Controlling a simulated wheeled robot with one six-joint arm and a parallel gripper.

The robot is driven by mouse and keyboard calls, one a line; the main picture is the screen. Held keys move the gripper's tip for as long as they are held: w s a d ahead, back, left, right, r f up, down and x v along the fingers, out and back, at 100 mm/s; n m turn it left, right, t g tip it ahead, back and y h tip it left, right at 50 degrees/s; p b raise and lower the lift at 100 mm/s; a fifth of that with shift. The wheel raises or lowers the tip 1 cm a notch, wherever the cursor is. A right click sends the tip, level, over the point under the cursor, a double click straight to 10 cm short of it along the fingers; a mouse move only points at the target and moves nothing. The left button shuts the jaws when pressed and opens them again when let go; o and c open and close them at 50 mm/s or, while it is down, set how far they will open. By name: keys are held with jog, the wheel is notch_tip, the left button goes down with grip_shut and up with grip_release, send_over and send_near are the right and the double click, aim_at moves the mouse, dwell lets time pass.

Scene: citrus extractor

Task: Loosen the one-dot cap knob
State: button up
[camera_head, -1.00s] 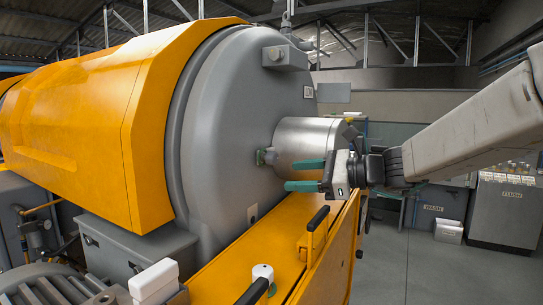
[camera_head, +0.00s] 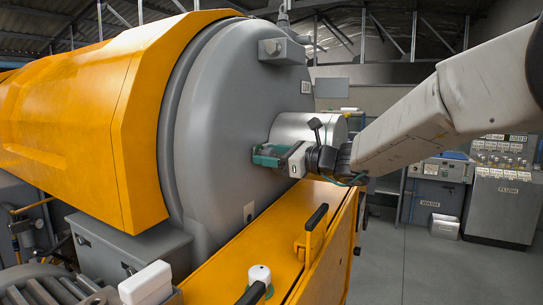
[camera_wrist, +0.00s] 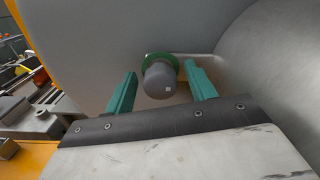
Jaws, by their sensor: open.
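In the wrist view a round dark grey cap knob (camera_wrist: 161,80) with one small light mark on its face sits on a green ring (camera_wrist: 160,58) against the grey drum end. My gripper (camera_wrist: 160,88) is open, with one teal finger to the left of the knob and one to the right. There is a gap between each finger and the knob. In the head view my gripper (camera_head: 266,156) is close to the drum face, beside the metal cylinder. The knob is mostly hidden there behind the fingers.
The shiny metal cylinder (camera_head: 305,128) sticks out of the grey drum (camera_head: 235,110) right beside my gripper. The orange ledge with a black handle (camera_head: 317,217) lies below. A white-topped knob (camera_head: 260,273) stands nearer. Open floor (camera_head: 400,265) lies to the right.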

jog(key=c, duration=1)
jog(key=shift+o, duration=0.2)
jog(key=n, duration=0.4)
jog(key=shift+n, duration=0.3)
jog(key=n, duration=0.4)
jog(key=shift+s+n, duration=0.1)
jog(key=shift+n, duration=0.2)
jog(key=n, duration=0.4)
jog(key=shift+n, duration=0.3)
jog(key=n, duration=0.4)
jog(key=shift+n, duration=0.3)
